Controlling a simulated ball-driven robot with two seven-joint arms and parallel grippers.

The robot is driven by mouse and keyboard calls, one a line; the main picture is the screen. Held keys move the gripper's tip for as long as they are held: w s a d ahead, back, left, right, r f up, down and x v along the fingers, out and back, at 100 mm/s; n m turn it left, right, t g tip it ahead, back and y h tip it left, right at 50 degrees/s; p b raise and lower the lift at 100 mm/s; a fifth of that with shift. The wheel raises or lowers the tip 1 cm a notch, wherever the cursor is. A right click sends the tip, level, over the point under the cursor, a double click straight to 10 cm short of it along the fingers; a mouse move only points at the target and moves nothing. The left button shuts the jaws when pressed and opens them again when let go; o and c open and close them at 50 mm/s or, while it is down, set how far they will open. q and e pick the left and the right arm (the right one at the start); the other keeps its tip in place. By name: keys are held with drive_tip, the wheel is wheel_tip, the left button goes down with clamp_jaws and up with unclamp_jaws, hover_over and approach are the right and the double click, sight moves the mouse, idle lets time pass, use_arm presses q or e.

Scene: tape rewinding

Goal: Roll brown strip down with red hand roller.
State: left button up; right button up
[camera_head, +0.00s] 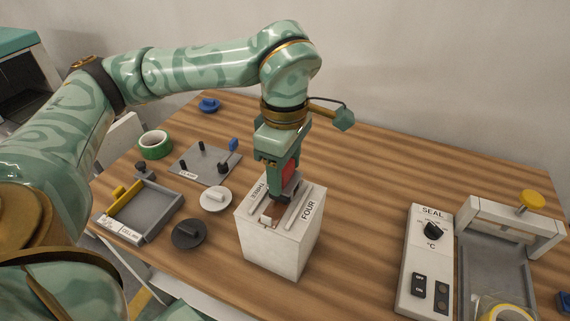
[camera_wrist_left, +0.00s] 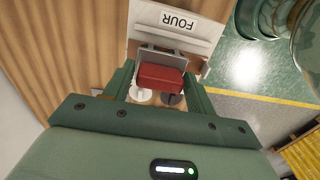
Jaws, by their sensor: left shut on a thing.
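My left gripper (camera_head: 285,178) points down over the white box (camera_head: 272,243), which has labels reading FOUR and THREE on its top. It is shut on the red hand roller (camera_head: 289,171), whose red body also shows between the fingers in the left wrist view (camera_wrist_left: 161,79). The brown strip (camera_head: 279,206) shows as a small brown patch on the box top, just below the gripper; most of it is hidden. I cannot tell whether the roller touches it. My right gripper is not in view.
Left of the box are a white disc (camera_head: 216,199), a dark disc (camera_head: 189,234), a grey tray (camera_head: 160,217), a grey plate with pegs (camera_head: 203,166) and a green tape roll (camera_head: 155,145). A sealing device (camera_head: 425,262) stands at right. Table between box and sealer is clear.

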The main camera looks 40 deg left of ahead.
use_arm(q)
drive_tip(key=shift+f, duration=0.35)
idle(0.5)
drive_tip(key=shift+s, duration=0.2)
drive_tip(key=shift+s+d+p, duration=0.15)
drive_tip(key=shift+s+p, duration=0.15)
drive_tip(key=shift+s, duration=0.35)
drive_tip(key=shift+w, duration=0.1)
drive_tip(key=shift+w+a+p, duration=0.15)
drive_tip(key=shift+w+p, duration=0.05)
drive_tip(key=shift+w, duration=0.55)
drive_tip(key=shift+w+a+p, duration=0.15)
drive_tip(key=shift+w+p, duration=0.05)
drive_tip(key=shift+w, duration=0.55)
